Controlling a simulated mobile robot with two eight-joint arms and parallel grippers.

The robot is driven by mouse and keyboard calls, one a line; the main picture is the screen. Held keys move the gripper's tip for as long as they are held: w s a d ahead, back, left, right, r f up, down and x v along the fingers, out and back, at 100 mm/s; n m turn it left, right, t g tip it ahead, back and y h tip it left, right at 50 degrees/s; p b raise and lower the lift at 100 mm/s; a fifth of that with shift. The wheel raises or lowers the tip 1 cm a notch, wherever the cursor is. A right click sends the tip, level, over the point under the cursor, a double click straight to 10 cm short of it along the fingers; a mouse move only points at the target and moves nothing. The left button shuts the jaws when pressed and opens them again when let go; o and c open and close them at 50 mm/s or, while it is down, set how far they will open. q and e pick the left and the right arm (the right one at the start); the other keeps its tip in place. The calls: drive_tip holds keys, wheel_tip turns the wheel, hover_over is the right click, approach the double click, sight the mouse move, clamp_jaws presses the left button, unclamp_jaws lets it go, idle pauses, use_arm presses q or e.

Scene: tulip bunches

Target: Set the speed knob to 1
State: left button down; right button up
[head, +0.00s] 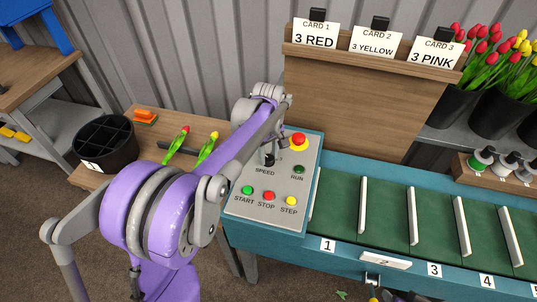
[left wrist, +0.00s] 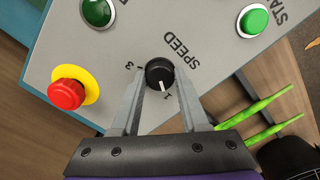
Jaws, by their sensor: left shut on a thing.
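The speed knob (left wrist: 156,68) is black and round with a white pointer line, on the grey control panel (left wrist: 215,62). In the left wrist view the pointer is turned toward the printed 1, and a 3 shows on the other side. My left gripper (left wrist: 160,78) has one finger on each side of the knob and is shut on it. In the head view my left arm reaches over the panel (head: 234,205), and the gripper at the SPEED label (head: 265,171) is largely hidden behind the arm. My right gripper is not in view.
On the panel are a red emergency button (head: 298,139) on yellow, a RUN button (head: 299,169), and START (head: 247,190), STOP (head: 268,195) and STEP (head: 291,201) buttons. A green conveyor (head: 387,210) lies right. Tulips (head: 207,149) and a black pot (head: 105,145) are left.

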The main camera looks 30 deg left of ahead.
sight(268, 158)
use_arm(q)
drive_tip(key=shift+c, duration=2.1)
unclamp_jaws()
wheel_tip(268, 158, up, 11)
drive_tip(key=shift+p, duration=0.35)
drive_tip(key=shift+f, duration=0.1)
drive_tip(key=s+d+f+m+t, duration=0.1)
drive_tip(key=s+d+f+m, duration=0.2)
drive_tip(key=s, duration=0.4)
drive_tip(key=s+d+f+m+t+p, duration=0.1)
drive_tip(key=s+d+f+m+t, duration=0.1)
drive_tip(key=s+m, duration=0.3)
drive_tip(key=s+d+f+m+t, duration=0.2)
drive_tip(key=s+d+f+m, duration=0.1)
drive_tip(key=s, duration=0.6)
drive_tip(key=shift+s+d+f+m+p, duration=0.1)
drive_tip(key=shift+d+f+m+p, duration=0.05)
drive_tip(key=shift+d+m, duration=0.3)
drive_tip(key=shift+s+d+f+m+p, duration=0.1)
drive_tip(key=shift+d+f+m+p, duration=0.05)
drive_tip(key=shift+d+m, duration=0.3)
